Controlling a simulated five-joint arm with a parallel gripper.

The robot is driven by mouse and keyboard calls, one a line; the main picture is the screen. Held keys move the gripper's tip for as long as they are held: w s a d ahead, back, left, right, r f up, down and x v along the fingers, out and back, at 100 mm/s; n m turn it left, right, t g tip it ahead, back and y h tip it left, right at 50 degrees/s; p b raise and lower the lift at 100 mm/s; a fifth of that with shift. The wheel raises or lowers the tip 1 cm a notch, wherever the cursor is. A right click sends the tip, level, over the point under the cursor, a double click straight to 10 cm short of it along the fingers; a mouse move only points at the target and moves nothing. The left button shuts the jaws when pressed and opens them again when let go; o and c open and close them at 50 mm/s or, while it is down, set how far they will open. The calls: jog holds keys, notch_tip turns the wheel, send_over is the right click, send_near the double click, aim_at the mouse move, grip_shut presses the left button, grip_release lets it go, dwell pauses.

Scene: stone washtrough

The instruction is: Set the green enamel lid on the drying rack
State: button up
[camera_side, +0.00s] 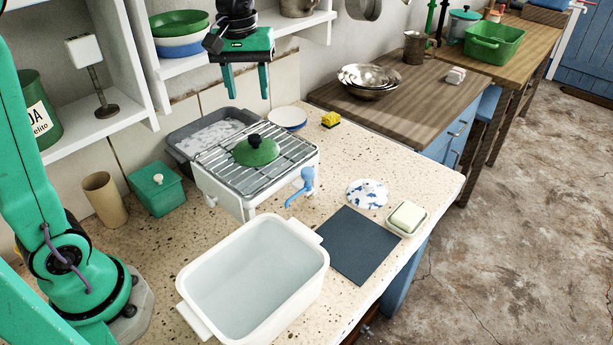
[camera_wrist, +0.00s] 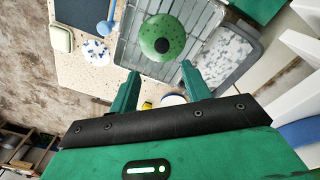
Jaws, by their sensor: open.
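The green enamel lid (camera_side: 257,150) with a dark knob lies on the wire drying rack (camera_side: 218,158), which sits over a white stand or basin. In the wrist view the lid (camera_wrist: 162,37) rests on the rack bars (camera_wrist: 134,50), seen from above. My gripper (camera_side: 247,92) hangs above and a little behind the rack, apart from the lid. Its two fingers are spread with nothing between them, and they show in the wrist view too (camera_wrist: 158,80).
A white basin (camera_side: 310,280) stands in front of the rack. A grey tray (camera_side: 180,135) is behind it, a green box (camera_side: 157,190) to its left. A dark mat (camera_side: 352,247), a speckled plate (camera_side: 367,194) and a soap dish (camera_side: 407,219) lie right. Shelves (camera_side: 170,65) stand close behind my gripper.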

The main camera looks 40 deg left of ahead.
jog(key=s+f+m+t, duration=0.1)
jog(key=s+m+t, duration=0.1)
jog(key=s, duration=0.7)
jog(key=s+d+f+m+t, duration=0.1)
jog(key=s+f+m+t, duration=0.1)
jog(key=s+m, duration=0.3)
jog(key=s+t, duration=0.1)
jog(key=s, duration=0.3)
